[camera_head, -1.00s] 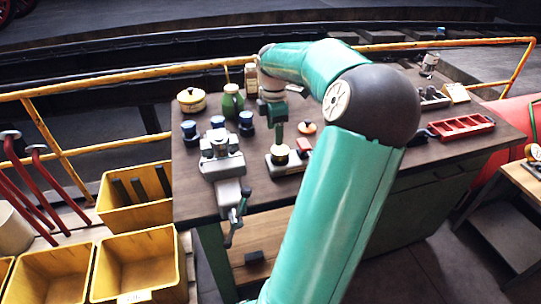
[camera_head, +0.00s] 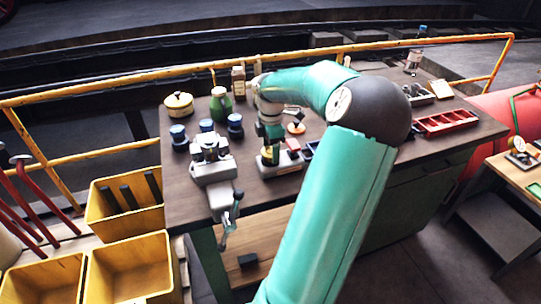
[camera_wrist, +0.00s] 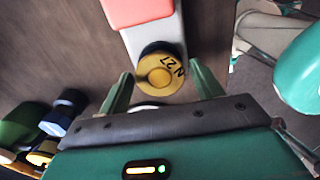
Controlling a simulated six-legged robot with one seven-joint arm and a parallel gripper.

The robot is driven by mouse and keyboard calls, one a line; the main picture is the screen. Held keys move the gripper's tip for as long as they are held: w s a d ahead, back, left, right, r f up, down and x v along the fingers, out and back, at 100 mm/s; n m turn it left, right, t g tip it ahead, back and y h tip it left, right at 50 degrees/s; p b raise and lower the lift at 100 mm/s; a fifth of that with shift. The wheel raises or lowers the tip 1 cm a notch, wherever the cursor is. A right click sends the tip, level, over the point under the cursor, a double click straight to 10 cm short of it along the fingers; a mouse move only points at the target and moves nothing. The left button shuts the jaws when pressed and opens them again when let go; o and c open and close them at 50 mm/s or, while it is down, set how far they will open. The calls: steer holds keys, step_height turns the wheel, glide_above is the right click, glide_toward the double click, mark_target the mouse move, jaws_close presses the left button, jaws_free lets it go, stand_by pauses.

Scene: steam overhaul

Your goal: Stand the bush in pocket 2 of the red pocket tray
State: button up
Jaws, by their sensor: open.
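The bush, a brass-yellow ring marked "N 27" (camera_wrist: 158,74), sits at one end of a grey stand (camera_wrist: 155,38) in the wrist view. My gripper (camera_wrist: 164,88) is open, one finger at each side of the bush, with small gaps visible. In the head view my gripper (camera_head: 271,146) is down over the stand on the bench and largely hides the bush. The red pocket tray (camera_head: 447,123) lies on the right part of the bench. Its pockets look empty, and no pocket numbers are readable.
A red block (camera_wrist: 137,10) is on the stand beside the bush. A grey vice (camera_head: 212,170), blue-topped pots (camera_head: 235,126) and a green bottle (camera_head: 221,105) stand to the left. A yellow rail (camera_head: 120,85) runs behind the bench (camera_head: 345,165).

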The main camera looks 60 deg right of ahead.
steer(key=shift+w, duration=0.1)
steer(key=c, duration=1)
steer(key=shift+r, duration=2.05)
steer(key=shift+c, duration=0.2)
